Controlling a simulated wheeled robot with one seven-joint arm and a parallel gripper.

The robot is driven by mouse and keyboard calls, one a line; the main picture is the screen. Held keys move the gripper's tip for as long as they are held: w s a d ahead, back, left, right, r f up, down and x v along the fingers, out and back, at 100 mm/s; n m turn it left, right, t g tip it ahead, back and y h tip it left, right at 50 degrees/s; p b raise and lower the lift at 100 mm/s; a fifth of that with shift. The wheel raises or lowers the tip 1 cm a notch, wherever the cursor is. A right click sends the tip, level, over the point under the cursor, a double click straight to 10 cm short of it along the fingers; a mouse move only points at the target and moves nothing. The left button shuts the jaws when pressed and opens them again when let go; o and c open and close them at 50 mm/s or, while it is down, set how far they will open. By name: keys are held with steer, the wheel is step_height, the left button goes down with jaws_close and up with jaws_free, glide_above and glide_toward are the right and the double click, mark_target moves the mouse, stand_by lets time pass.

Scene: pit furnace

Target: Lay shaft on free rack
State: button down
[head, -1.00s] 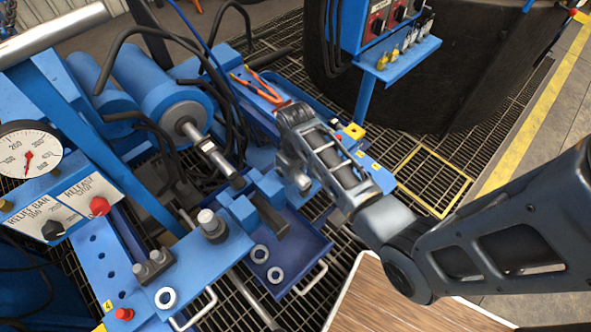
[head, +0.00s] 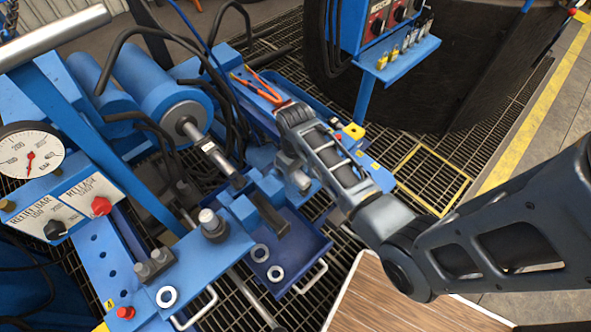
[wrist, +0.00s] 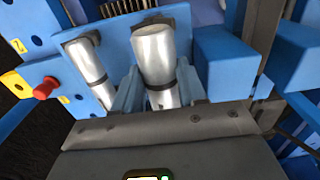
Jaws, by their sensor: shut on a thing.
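My gripper (wrist: 158,92) is shut on a silver shaft (wrist: 155,52) with a dark band, seen in the middle of the wrist view. A second silver shaft (wrist: 88,68) lies just left of it against a blue rack-like panel (wrist: 116,55). In the head view my gripper (head: 297,172) is low over the blue bench, right of the blue blocks. A short silver end (head: 300,182) shows under it there. The rest of the held shaft is hidden by my arm. I cannot tell whether the held shaft touches the rack.
Blue blocks (wrist: 224,62) stand close on the right in the wrist view. A red knob (wrist: 45,88) sits at left. In the head view a hydraulic cylinder (head: 165,95), black hoses and orange-handled pliers (head: 262,88) lie behind. A blue tray (head: 290,262) is in front.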

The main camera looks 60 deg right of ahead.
steer(key=shift+w+f, duration=0.1)
steer(key=shift+f, duration=0.4)
stand_by(0.4)
steer(key=c, duration=0.9)
jaws_free()
steer(key=o, duration=0.4)
steer(key=shift+c, duration=0.2)
steer(key=shift+f, duration=0.1)
step_height(320, 180, up, 8)
steer(key=shift+f, duration=0.1)
